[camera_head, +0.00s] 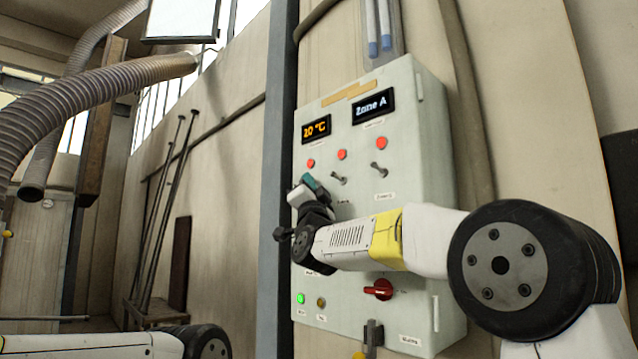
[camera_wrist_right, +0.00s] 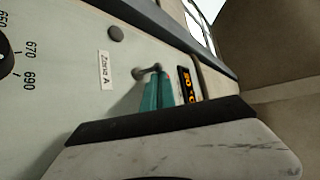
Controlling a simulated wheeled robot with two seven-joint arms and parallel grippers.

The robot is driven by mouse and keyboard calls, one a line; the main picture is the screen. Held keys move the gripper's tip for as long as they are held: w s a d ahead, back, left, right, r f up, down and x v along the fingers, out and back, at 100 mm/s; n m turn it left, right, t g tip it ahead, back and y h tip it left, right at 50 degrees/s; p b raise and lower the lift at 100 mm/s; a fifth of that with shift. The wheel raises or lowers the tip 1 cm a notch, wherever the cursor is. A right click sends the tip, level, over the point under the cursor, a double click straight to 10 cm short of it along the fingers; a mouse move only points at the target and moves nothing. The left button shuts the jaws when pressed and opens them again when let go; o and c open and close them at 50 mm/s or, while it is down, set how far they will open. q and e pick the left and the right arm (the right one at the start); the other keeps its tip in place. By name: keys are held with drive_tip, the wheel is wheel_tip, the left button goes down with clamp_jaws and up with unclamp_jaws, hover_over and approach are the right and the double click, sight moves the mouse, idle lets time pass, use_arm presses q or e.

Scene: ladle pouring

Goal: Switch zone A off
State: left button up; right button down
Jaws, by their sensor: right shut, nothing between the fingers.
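The grey control panel (camera_head: 420,130) hangs on the wall in the head view. My right gripper (camera_head: 313,183) is shut and empty, with teal fingertips close to the panel's left side, below the leftmost red lamp (camera_head: 310,163). In the right wrist view the teal fingers (camera_wrist_right: 158,92) are at the tip of a metal toggle switch (camera_wrist_right: 147,71) beside a Zone A label (camera_wrist_right: 104,70). Its lever leans toward the display side. I cannot tell whether they touch. In the head view this switch is hidden behind my gripper. My left gripper is not in view.
Two more toggle switches (camera_head: 339,178) (camera_head: 378,169) sit to the right under red lamps. Displays read 20 °C (camera_head: 316,129) and Zone A (camera_head: 373,106). A red rotary knob (camera_head: 379,289) and green lamp (camera_head: 300,298) are lower. My right forearm covers the panel's middle.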

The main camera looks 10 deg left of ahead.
drive_tip(key=shift+a+f, duration=0.1)
drive_tip(key=shift+f, duration=0.7)
idle(0.7)
drive_tip(key=v, duration=0.7)
drive_tip(key=shift+s+f, duration=0.25)
idle(0.5)
